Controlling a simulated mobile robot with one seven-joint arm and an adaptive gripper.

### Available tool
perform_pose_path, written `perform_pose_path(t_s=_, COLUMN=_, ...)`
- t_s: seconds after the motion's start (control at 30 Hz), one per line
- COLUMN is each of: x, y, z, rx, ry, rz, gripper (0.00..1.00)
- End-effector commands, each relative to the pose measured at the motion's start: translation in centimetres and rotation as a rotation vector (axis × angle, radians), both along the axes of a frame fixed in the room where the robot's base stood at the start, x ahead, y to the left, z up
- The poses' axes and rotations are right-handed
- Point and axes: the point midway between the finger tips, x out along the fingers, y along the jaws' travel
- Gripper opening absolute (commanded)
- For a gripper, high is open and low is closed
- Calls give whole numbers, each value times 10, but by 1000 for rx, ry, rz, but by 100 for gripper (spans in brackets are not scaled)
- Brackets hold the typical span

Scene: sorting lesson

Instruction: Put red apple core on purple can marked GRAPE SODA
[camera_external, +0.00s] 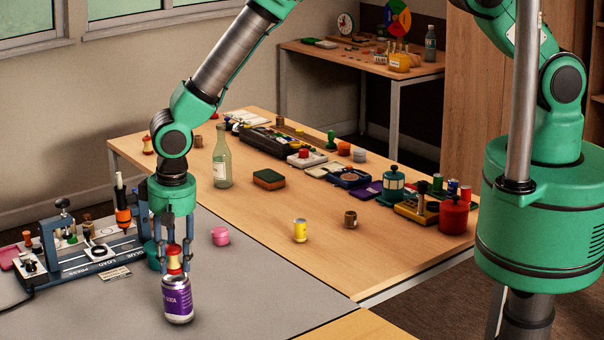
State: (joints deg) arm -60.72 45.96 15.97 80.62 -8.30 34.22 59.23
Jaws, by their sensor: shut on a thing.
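The purple can (178,302) stands upright on the grey mat near the front. Part of its white lettering shows, ending in "ODA". My gripper (176,266) points straight down right above the can. Its fingers are shut on the red apple core (174,261), which has a pale middle and red ends. The core is upright over the can's top. Its lower end is at or very near the can's lid; I cannot tell whether they touch. The fingertips partly hide the core's sides and the can's rim.
A blue-grey fixture (85,260) with several small parts is at left. A yellow can (300,230), a brown cup (350,219), a sponge (268,179) and a green bottle (222,157) stand on the wooden table. The mat's front right is clear.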

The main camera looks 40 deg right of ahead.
Motion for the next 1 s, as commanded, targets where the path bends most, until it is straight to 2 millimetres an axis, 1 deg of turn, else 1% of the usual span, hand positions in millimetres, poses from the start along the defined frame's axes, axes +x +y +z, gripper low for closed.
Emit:
perform_pose_path(t_s=0.13, x=0, y=1, z=-8, rx=1, ry=-1, rz=0, gripper=9)
perform_pose_path(t_s=0.43, x=0, y=1, z=-9, rx=2, ry=-1, rz=0, gripper=9)
perform_pose_path(t_s=0.57, x=0, y=1, z=-12, rx=2, ry=-1, rz=0, gripper=9)
perform_pose_path(t_s=0.6, x=0, y=1, z=-11, rx=1, ry=-1, rz=0, gripper=40)
perform_pose_path(t_s=0.67, x=0, y=1, z=-11, rx=1, ry=-1, rz=0, gripper=52)
perform_pose_path(t_s=1.0, x=0, y=1, z=-10, rx=2, ry=-1, rz=0, gripper=52)
